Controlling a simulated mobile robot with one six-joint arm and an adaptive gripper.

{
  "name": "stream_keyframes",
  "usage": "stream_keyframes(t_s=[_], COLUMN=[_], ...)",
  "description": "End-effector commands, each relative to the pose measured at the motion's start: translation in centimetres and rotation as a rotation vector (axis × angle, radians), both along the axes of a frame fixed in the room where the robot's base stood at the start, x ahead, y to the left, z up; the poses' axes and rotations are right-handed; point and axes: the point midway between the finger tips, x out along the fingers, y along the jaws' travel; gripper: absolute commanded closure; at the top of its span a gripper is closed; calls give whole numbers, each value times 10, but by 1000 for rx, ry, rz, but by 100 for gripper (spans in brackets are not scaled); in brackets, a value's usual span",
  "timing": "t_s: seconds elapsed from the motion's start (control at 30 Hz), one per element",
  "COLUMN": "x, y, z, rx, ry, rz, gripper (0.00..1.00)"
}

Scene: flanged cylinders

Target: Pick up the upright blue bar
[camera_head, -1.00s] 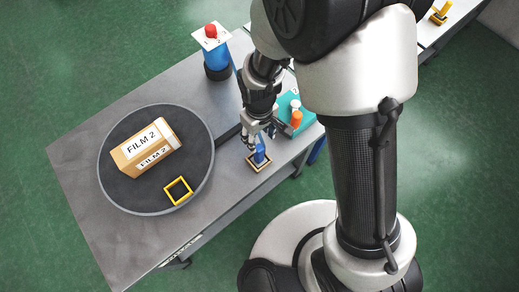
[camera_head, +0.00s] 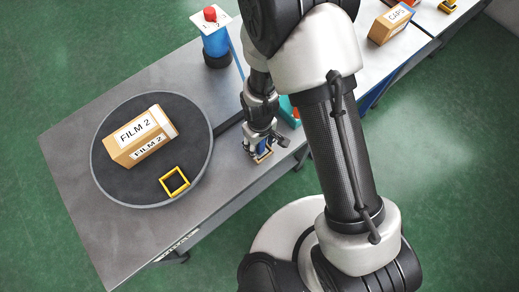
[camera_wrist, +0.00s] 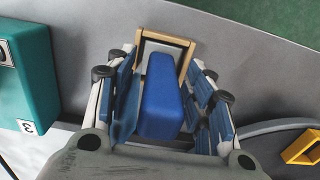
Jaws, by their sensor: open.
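The upright blue bar (camera_wrist: 162,98) stands between the open fingers of my gripper (camera_wrist: 168,100) in the wrist view, with visible room at least on its right side. A tan square frame (camera_wrist: 168,39) lies at the far side of the bar in that view. In the head view my gripper (camera_head: 262,148) is low over the table's front edge area. It hides most of the bar there, and only a bit of blue and part of the tan frame (camera_head: 264,155) show.
A round dark turntable (camera_head: 110,185) holds a box labelled FILM 2 (camera_head: 137,135) and a yellow square frame (camera_head: 175,181). A teal box (camera_wrist: 22,80) stands close on the left in the wrist view.

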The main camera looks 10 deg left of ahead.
Motion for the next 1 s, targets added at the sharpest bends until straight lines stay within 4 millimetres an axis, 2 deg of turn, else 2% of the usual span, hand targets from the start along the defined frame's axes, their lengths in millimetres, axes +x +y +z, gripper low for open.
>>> stream_keyframes(t_s=[0.17, 0.9, 1.0], x=[0, 0, 0], y=[0, 0, 0], z=[1, 1, 1], rx=[1, 0, 0], ry=[-1, 0, 0], rz=[0, 0, 0], gripper=[52, 100, 100])
